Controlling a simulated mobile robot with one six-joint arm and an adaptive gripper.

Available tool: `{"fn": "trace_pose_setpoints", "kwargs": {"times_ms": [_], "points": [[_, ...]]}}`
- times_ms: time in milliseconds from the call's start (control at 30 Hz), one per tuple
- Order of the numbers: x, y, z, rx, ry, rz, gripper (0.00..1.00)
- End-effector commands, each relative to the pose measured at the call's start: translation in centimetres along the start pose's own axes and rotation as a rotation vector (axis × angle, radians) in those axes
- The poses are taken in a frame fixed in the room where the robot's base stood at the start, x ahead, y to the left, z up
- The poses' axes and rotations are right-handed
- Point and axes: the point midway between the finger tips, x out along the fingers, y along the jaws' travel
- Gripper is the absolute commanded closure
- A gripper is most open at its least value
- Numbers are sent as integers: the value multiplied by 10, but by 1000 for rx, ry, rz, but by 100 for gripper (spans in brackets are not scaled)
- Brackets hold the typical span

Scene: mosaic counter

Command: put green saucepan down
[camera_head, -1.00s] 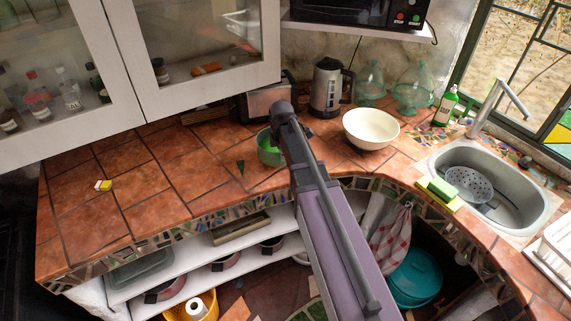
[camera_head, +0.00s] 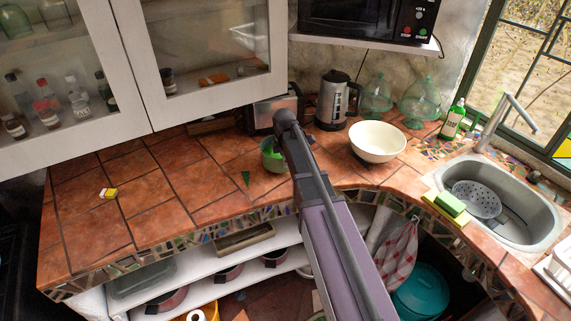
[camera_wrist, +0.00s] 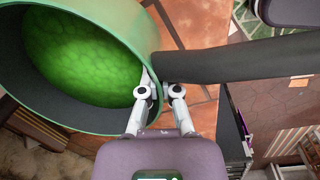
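The green saucepan (camera_head: 270,160) shows in the head view over the counter, in front of the toaster, partly hidden by my arm. In the wrist view the saucepan (camera_wrist: 80,55) fills the upper left, its bright green inside facing the camera. Its dark handle (camera_wrist: 235,62) runs to the right. My gripper (camera_wrist: 158,88) is at the saucepan's rim beside the handle, one finger inside the wall and one outside, and looks shut on it. My fingers are hidden in the head view. I cannot tell whether the saucepan's base touches the counter.
The tiled counter (camera_head: 140,195) is mostly clear to the left, with a small yellow-and-white item (camera_head: 108,193). A toaster (camera_head: 272,112), kettle (camera_head: 336,100) and cream bowl (camera_head: 378,141) stand nearby. The sink (camera_head: 520,220) is at right. Cabinets (camera_head: 205,60) overhang the back.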

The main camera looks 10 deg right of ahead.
Motion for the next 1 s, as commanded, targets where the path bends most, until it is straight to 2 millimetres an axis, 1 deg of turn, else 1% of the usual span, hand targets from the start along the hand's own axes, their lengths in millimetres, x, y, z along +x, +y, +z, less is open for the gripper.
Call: {"fn": "trace_pose_setpoints", "kwargs": {"times_ms": [33, 100, 333, 967, 1000], "points": [[8, -1, 0, 0, 0, 1, 100], [14, -2, 0, 0, 0, 1, 100], [27, -3, 0, 0, 0, 1, 100], [32, -3, 1, 1, 0, 1, 100], [33, -3, 1, 1, 0, 0, 93]]}}
